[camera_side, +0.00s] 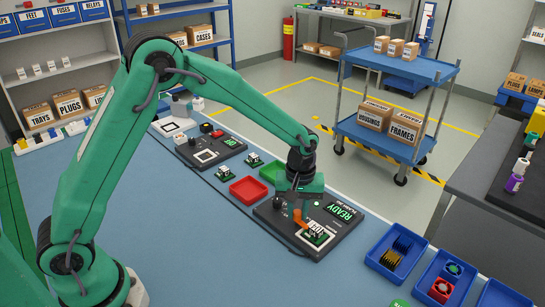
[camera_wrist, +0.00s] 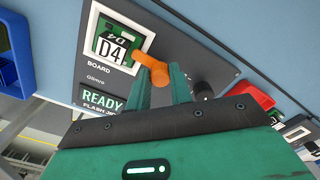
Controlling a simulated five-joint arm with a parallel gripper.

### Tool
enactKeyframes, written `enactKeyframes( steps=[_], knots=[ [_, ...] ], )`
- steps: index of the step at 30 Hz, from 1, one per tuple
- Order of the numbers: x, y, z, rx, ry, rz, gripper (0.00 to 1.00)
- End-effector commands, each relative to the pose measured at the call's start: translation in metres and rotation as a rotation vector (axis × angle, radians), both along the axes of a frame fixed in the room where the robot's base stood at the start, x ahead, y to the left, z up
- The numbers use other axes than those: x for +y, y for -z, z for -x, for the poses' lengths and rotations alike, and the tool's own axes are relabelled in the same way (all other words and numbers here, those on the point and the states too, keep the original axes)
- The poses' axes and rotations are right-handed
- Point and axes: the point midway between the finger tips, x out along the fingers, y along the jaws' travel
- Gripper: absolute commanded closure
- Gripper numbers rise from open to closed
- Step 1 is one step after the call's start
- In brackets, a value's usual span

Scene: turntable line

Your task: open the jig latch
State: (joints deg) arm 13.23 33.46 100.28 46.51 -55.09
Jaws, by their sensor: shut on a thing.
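The dark flash jig (camera_side: 270,212) lies on the blue bench, with a lit green READY display (camera_side: 342,212) that also shows in the wrist view (camera_wrist: 102,100). A board marked D4 (camera_wrist: 111,46) sits in its white-framed nest; it shows in the side view too (camera_side: 316,234). The orange jig latch (camera_wrist: 143,61) has one arm reaching to the board's edge, over its corner. My gripper (camera_wrist: 160,82) is shut on the latch's upright part, which stands between the two green fingers. In the side view my gripper (camera_side: 296,203) points down at the latch (camera_side: 299,218).
A red tray (camera_side: 249,190) and a green tray (camera_side: 272,172) lie behind the jig. A second dark fixture (camera_side: 211,150) is farther left. Blue bins (camera_side: 396,253) with parts stand at the right. Bare bench lies in front of the jig.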

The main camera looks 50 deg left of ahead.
Motion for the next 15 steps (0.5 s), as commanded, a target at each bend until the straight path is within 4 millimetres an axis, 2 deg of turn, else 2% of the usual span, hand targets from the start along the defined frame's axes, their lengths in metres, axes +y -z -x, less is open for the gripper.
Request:
enactKeyframes(
  steps=[8,15],
  knots=[
    [0.0001,-0.0006,0.0000,-0.001,0.158,0.001,1.00],
    [0.0003,-0.0008,0.0001,-0.002,0.367,0.002,1.00]
  ],
)
